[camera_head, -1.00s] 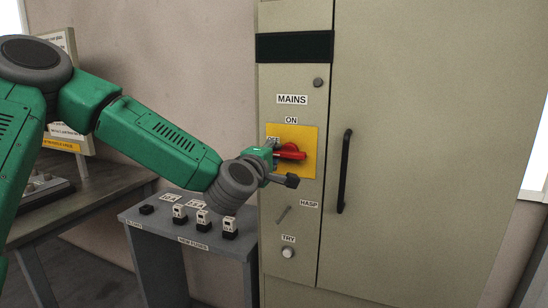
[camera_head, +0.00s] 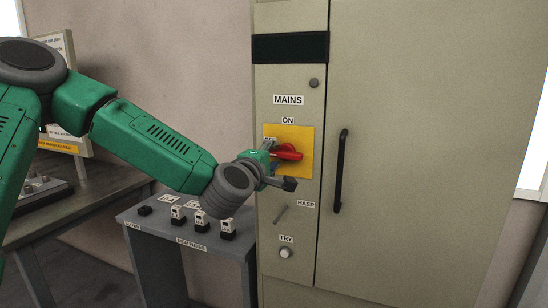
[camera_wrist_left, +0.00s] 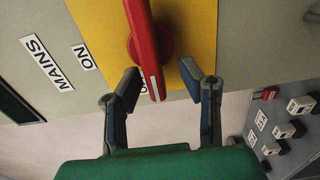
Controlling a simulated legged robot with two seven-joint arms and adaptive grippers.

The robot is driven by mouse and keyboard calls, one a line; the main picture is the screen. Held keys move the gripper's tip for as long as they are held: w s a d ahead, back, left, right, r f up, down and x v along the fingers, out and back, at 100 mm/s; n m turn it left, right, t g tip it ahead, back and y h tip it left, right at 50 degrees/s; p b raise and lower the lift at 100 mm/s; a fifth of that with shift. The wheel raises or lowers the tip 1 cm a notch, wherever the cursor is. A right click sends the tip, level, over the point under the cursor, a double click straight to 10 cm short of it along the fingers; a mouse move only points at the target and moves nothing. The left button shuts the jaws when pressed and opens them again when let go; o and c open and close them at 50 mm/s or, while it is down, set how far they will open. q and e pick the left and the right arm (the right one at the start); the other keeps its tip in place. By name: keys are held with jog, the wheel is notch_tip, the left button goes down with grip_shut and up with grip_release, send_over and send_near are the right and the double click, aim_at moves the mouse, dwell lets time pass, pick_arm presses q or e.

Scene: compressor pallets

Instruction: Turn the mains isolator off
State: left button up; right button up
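The mains isolator is a red rotary handle (camera_head: 286,153) on a yellow plate (camera_head: 303,139) on the cabinet front. The handle lies roughly level, its white-striped end toward the partly hidden OFF label at the plate's left. In the left wrist view the red handle (camera_wrist_left: 146,45) reaches between the fingers, over the yellow plate (camera_wrist_left: 100,25). My left gripper (camera_wrist_left: 160,75) is open, one finger on each side of the handle's striped end. The left finger is close to the handle; a gap shows on the right. My left gripper (camera_head: 277,170) partly covers the plate in the head view. My right gripper is out of view.
Below the isolator are a HASP lever (camera_head: 280,214) and a TRY button (camera_head: 285,253). A black door handle (camera_head: 340,171) stands to the right. A grey stand (camera_head: 150,222) with several fuses is below my left arm. A bench (camera_head: 100,190) is at left.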

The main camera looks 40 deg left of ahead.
pick_arm(q)
jog(key=v, duration=0.6)
jog(key=shift+s, duration=0.3)
jog(key=shift+f, duration=0.1)
